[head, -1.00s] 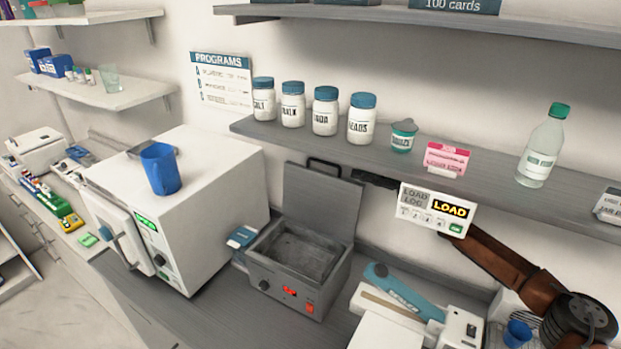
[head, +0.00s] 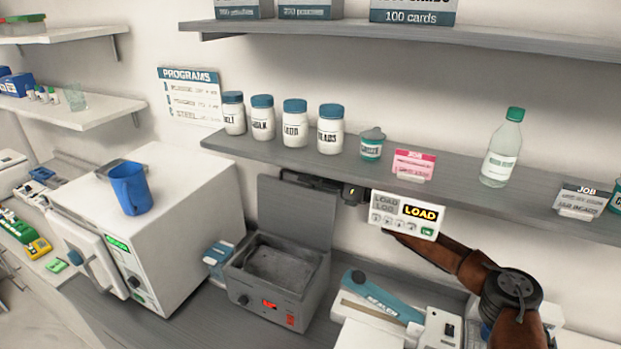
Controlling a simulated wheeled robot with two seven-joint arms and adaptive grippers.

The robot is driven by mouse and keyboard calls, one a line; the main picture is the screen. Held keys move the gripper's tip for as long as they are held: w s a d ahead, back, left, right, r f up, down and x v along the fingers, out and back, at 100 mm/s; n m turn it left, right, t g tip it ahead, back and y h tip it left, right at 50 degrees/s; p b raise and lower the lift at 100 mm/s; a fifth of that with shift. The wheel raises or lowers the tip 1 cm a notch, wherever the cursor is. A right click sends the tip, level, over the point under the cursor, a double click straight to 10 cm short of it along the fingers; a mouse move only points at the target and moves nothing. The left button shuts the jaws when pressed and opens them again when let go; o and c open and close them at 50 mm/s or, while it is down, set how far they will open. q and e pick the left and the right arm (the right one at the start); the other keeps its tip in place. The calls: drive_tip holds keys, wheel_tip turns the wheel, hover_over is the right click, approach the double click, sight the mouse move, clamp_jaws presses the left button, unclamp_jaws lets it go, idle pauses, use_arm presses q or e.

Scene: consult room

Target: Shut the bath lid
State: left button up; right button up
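The bath (head: 273,274) is a grey metal box on the counter, with an open basin and a red display on its front. Its grey lid (head: 297,213) stands upright at the back of the basin, so the bath is open. My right arm comes in from the right, passing behind the LOAD panel. My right gripper (head: 325,187) is dark and small, behind the top right edge of the lid, under the shelf. It is partly hidden, so its fingers and any contact with the lid are unclear. My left gripper is out of view.
A white LOAD panel (head: 405,215) hangs in front of my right arm. The shelf (head: 450,195) with jars and a bottle runs just above. A white oven-like machine (head: 150,235) stands left of the bath, a blue-handled device (head: 384,300) right.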

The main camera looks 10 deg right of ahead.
clamp_jaws()
idle(0.4)
drive_tip(key=shift+s+a+f+n+b, duration=0.1)
drive_tip(key=shift+s+a+n+b, duration=0.25)
drive_tip(key=shift+s+a, duration=0.35)
drive_tip(key=shift+s+a+r+n, duration=0.1)
drive_tip(key=shift+s+r+n, duration=0.1)
drive_tip(key=shift+s+n, duration=0.25)
drive_tip(key=shift+o, duration=0.4)
unclamp_jaws()
drive_tip(key=shift+r, duration=0.1)
